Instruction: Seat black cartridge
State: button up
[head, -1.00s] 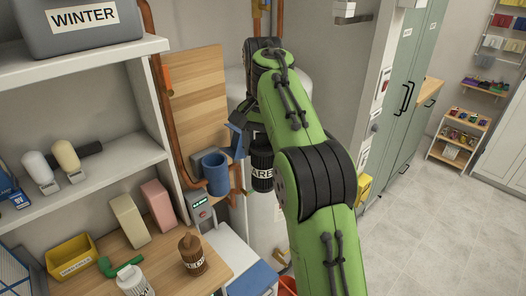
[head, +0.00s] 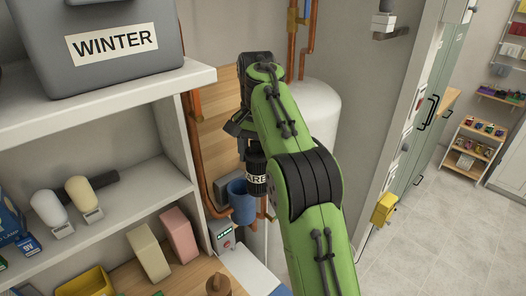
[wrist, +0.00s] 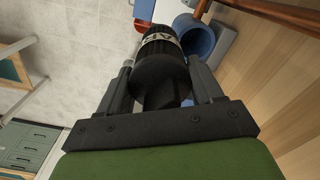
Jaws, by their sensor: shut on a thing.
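The black cartridge (head: 257,178) is a ribbed black cylinder with a pale label, partly readable as "ARE". My gripper (wrist: 163,80) is shut on it, one finger on each side, as the wrist view shows. In the head view the cartridge hangs below my gripper, partly hidden by my green arm. A blue cup-like housing (head: 241,205) sits just below and left of the cartridge in the head view. It also shows beyond the cartridge in the wrist view (wrist: 196,38). The cartridge appears outside the housing; whether they touch I cannot tell.
Copper pipes (head: 190,130) and a wooden panel (head: 217,115) stand behind the housing. A white tank (head: 318,105) is behind my arm. A shelf unit (head: 130,215) with bulbs and a grey WINTER box (head: 105,45) is at left. A small display box (head: 223,233) sits below the housing.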

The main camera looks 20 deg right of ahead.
jog(key=w+a+f+p, duration=0.1)
jog(key=w+a+p, duration=0.2)
jog(key=w+p, duration=0.4)
jog(key=shift+w+f, duration=0.15)
jog(key=shift+f, duration=0.05)
dwell(0.6)
jog(key=shift+f+b, duration=0.9)
jog(key=shift+f, duration=0.35)
dwell(1.2)
